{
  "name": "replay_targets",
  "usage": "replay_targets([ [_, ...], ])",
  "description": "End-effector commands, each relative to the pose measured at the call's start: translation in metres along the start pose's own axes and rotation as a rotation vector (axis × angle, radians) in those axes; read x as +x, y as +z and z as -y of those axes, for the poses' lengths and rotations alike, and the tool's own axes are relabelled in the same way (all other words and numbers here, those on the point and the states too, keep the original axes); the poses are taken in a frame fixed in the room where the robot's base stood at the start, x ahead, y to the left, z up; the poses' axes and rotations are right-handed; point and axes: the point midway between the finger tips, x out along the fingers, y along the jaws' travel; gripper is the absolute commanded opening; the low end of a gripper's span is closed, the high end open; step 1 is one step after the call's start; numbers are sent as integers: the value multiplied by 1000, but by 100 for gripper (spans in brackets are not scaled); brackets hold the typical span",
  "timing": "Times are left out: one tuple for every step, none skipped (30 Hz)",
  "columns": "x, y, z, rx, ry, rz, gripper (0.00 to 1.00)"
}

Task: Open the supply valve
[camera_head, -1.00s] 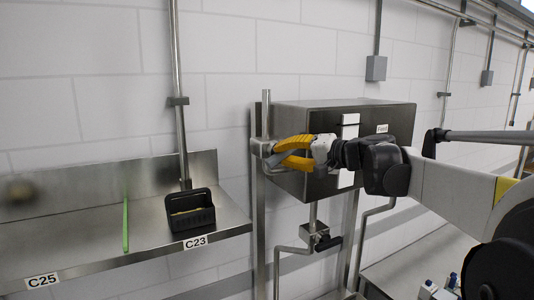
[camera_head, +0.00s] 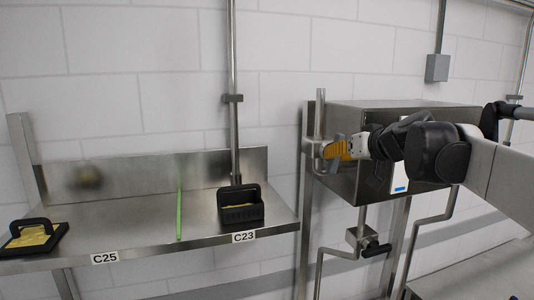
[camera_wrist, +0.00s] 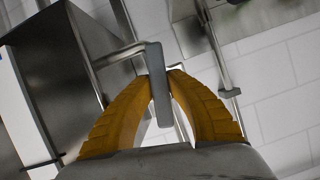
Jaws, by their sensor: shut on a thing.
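A grey lever handle (camera_wrist: 157,85) sits on a metal arm beside the steel box (camera_head: 345,180). In the head view its fitting (camera_head: 311,145) is on the upright pipe at the box's left front. My gripper (camera_wrist: 161,80), with yellow fingers, is shut on the lever handle, one finger on each side. The gripper also shows in the head view (camera_head: 327,150), in front of the box. A valve body (camera_head: 360,237) with a black handle (camera_head: 377,250) hangs on the pipe below the box, apart from my gripper. Which one is the supply valve is not marked.
Pipes stand below the box. A steel surface (camera_head: 480,265) lies at the lower right.

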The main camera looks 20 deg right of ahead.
Motion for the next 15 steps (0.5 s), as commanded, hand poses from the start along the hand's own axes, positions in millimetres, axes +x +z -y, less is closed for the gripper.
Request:
replay_targets([
  [0,0,1,-28,11,-1,0],
  [0,0,1,-44,18,-1,0],
  [0,0,1,-65,26,-2,0],
  [0,0,1,-80,32,-1,0],
  [0,0,1,-93,37,-1,0],
  [0,0,1,-108,44,-1,0],
  [0,0,1,-119,49,-2,0],
  [0,0,0,-129,54,-1,0],
  [0,0,0,-141,59,-1,0],
  [0,0,0,-149,62,-1,0],
  [0,0,0,-155,64,-1,0],
  [0,-1,0,-162,67,-1,0],
  [0,-1,0,-166,69,-1,0],
  [0,-1,0,-170,71,-2,0],
  [0,-1,0,-174,73,-2,0],
])
